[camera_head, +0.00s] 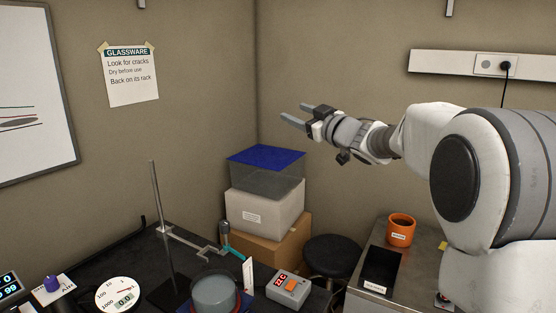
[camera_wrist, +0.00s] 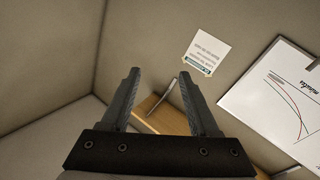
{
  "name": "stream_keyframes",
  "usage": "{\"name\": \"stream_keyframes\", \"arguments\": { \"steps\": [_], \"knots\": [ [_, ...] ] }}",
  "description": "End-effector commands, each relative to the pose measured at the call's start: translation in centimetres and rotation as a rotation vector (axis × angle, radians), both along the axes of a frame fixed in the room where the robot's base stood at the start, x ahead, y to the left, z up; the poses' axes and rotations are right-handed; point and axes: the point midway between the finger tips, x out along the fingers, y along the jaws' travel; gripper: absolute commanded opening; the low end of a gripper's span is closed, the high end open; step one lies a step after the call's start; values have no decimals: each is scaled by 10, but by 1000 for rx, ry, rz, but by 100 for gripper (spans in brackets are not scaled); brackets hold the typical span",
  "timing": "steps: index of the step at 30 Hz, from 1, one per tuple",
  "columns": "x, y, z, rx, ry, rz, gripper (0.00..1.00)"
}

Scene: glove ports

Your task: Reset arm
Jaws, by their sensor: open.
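My gripper (camera_head: 294,115) is raised in the air at the upper middle of the head view, its fingers pointing left. It is open and empty, and apart from everything around it. My arm reaches in from the right side of the head view. In the wrist view, the two dark fingers of my gripper (camera_wrist: 157,100) stand apart with nothing between them. Beyond them are the walls, the glassware notice (camera_wrist: 205,53) and part of the whiteboard (camera_wrist: 275,100).
Stacked boxes with a blue-topped clear bin (camera_head: 266,168) stand in the corner below my gripper. A metal stand (camera_head: 156,200), a round glass dish (camera_head: 214,292) and a grey device (camera_head: 288,290) occupy the dark bench. An orange mug (camera_head: 401,232) and black tray (camera_head: 381,268) sit at right.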

Motion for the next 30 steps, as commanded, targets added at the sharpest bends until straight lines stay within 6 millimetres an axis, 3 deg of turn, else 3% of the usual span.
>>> {"name": "stream_keyframes", "arguments": {
  "steps": [3, 7, 14, 22, 30],
  "knots": [
    [-19, -24, 13, -1, 36, -154, 61],
    [-45, -52, 14, 0, 103, -313, 61],
    [-110, -95, -10, -1, 285, -547, 61],
    [-215, -122, -70, -3, 579, -718, 61],
    [-336, -116, -149, -17, 928, -748, 61]
  ]
}}
